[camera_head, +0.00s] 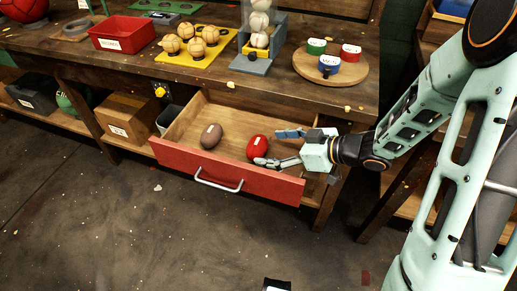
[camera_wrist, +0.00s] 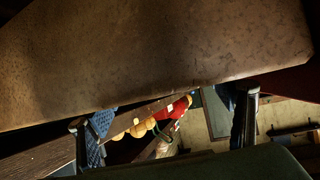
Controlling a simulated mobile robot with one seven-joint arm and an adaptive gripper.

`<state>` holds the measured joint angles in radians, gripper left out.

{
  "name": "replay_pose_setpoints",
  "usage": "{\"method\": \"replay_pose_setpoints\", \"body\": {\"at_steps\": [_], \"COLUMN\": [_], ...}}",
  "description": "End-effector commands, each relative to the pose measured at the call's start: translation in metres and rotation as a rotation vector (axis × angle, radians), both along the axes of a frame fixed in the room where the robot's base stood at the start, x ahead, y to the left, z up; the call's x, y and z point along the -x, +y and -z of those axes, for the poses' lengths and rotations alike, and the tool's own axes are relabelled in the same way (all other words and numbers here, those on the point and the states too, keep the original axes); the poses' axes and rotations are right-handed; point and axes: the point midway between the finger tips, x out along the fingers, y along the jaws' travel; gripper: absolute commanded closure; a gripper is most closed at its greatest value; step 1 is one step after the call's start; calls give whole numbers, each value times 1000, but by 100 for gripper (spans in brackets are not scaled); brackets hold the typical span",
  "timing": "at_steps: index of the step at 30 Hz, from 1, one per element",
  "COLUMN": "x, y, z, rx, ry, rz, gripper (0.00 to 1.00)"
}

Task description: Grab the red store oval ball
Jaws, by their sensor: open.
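The red oval ball (camera_head: 257,148), with a small white label, lies in the open drawer (camera_head: 186,131). A brown oval ball (camera_head: 211,136) with a label lies to its left in the same drawer. My gripper (camera_head: 277,148) reaches in from the right, low over the drawer. Its fingers are spread, with the tips close to the red ball's right side. I cannot tell whether they touch it. In the wrist view the open fingers (camera_wrist: 168,125) show at left and right, and I cannot clearly make out the red oval ball.
The drawer's red front (camera_head: 230,178) has a metal handle. The worktop above holds a red bin (camera_head: 122,43), a yellow board with balls (camera_head: 172,58) and a round wooden board with labelled rolls (camera_head: 318,76). In the wrist view a large brown surface (camera_wrist: 150,50) fills the top.

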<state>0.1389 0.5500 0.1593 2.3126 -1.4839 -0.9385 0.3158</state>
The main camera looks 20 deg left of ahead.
Motion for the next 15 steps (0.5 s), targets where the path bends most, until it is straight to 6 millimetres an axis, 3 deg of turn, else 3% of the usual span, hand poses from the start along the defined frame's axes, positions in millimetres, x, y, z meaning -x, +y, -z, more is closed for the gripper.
{"method": "replay_pose_setpoints", "body": {"at_steps": [15], "x": [-15], "y": [48], "z": [25], "rx": [1], "ry": [0], "rz": [2], "gripper": [25]}}
